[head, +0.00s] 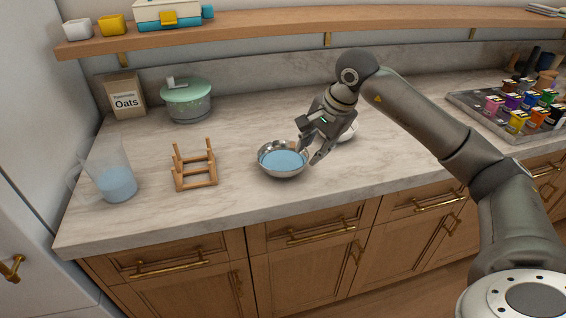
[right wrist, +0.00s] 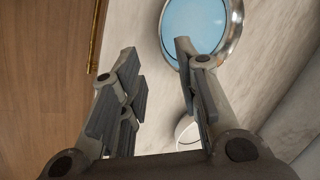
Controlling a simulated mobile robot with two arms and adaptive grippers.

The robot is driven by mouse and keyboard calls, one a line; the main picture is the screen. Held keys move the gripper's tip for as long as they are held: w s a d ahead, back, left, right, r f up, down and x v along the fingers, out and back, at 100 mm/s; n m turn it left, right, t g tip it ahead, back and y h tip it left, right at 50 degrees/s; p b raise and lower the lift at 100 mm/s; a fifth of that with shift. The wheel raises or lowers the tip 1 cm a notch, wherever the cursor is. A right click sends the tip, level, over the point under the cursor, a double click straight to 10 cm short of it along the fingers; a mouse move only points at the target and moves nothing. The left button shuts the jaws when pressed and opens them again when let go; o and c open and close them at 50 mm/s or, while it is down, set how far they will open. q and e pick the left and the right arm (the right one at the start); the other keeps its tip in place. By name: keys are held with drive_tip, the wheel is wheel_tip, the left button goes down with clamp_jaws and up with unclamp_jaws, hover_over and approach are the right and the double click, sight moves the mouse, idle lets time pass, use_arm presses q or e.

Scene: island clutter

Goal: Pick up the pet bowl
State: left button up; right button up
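The pet bowl (head: 283,160) is a shiny metal bowl with a light blue inside, standing upright on the marble counter. It also shows at the top of the right wrist view (right wrist: 197,27), partly cut off by the frame edge. My right gripper (head: 311,158) is just right of the bowl in the head view, at its rim. Its fingers are spread apart with nothing between them in the right wrist view (right wrist: 157,70). One fingertip looks close to the bowl's rim; I cannot tell if it touches. My left gripper is not in view.
A wooden stand (head: 195,168) and a measuring jug (head: 115,176) stand left of the bowl. A white dish (head: 349,132) is partly hidden behind my right gripper. A green lidded pot (head: 188,103) and oats box (head: 123,95) are behind. A tray of colourful jars (head: 487,123) lies right.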

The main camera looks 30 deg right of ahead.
sight(300, 167)
drive_tip(key=x, duration=0.3)
drive_tip(key=shift+w+f, duration=0.2)
drive_tip(key=shift+f, duration=0.1)
drive_tip(key=shift+w+a+f+p, duration=0.2)
drive_tip(key=shift+w+f+p, duration=0.05)
drive_tip(key=shift+f+p, duration=0.3)
drive_tip(key=p+x, duration=0.1)
drive_tip(key=x, duration=0.3)
drive_tip(key=shift+w, duration=0.25)
drive_tip(key=shift+c, duration=0.5)
clamp_jaws()
